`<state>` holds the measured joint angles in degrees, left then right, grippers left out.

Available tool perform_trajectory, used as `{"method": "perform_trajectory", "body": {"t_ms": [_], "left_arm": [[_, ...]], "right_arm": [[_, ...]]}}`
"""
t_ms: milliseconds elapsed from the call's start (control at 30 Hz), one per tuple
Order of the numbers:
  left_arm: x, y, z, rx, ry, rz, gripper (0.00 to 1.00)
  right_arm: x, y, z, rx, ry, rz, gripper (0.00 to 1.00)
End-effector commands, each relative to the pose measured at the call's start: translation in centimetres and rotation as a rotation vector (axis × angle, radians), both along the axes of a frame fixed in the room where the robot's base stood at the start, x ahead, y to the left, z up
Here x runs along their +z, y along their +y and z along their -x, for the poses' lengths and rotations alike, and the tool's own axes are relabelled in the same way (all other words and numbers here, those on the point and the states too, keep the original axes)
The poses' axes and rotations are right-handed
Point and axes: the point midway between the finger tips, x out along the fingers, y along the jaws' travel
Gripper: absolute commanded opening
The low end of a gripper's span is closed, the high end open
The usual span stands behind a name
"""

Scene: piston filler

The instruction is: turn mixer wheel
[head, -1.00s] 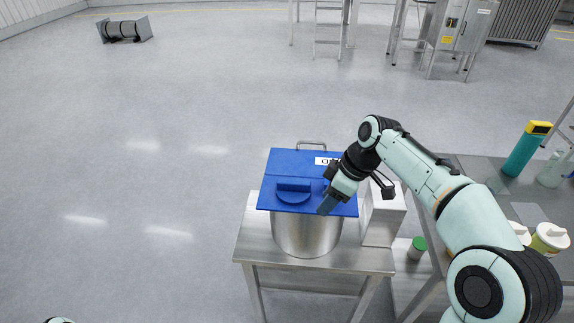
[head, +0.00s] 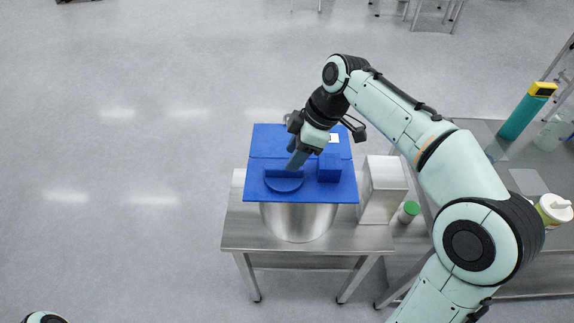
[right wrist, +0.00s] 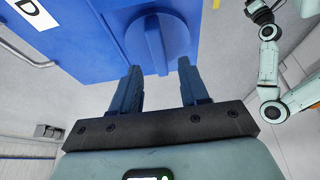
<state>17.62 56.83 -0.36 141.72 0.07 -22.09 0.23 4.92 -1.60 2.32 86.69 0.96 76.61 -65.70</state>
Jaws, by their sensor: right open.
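The mixer wheel (head: 284,184) is a blue round disc with a raised bar across it. It sits on the blue lid (head: 272,148) of a steel pot (head: 300,222). My right gripper (head: 297,161) is open and empty, just above the back right of the wheel. In the right wrist view the wheel (right wrist: 152,40) is straight ahead. The near end of its bar lines up with the gap between the open fingers (right wrist: 159,70); I cannot tell whether they touch it. My left gripper is out of view.
A blue block (head: 329,168) stands on the lid right of the wheel. The pot is on a steel table (head: 240,226). A grey box (head: 385,190) and a green-capped jar (head: 409,211) stand to its right. The floor at left is clear.

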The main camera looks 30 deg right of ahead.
Motion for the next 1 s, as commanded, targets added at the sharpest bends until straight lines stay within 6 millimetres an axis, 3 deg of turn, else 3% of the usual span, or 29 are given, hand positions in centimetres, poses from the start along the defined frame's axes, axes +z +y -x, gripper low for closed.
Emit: {"method": "perform_trajectory", "body": {"t_ms": [100,300,667,800,1000], "left_arm": [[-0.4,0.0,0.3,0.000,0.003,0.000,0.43],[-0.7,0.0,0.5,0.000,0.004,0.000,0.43],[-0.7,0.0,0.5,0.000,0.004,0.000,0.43],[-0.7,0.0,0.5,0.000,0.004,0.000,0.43],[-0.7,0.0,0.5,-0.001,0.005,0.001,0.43]], "right_arm": [[-2.1,0.7,-0.4,0.002,0.003,0.000,0.45],[-3.9,1.4,-0.9,0.001,0.000,0.000,0.45],[-4.2,1.5,-1.0,0.000,-0.001,0.000,0.45],[-4.2,1.5,-1.0,0.000,-0.001,0.000,0.00],[-4.2,1.5,-1.0,-0.004,-0.001,0.000,0.00]]}}
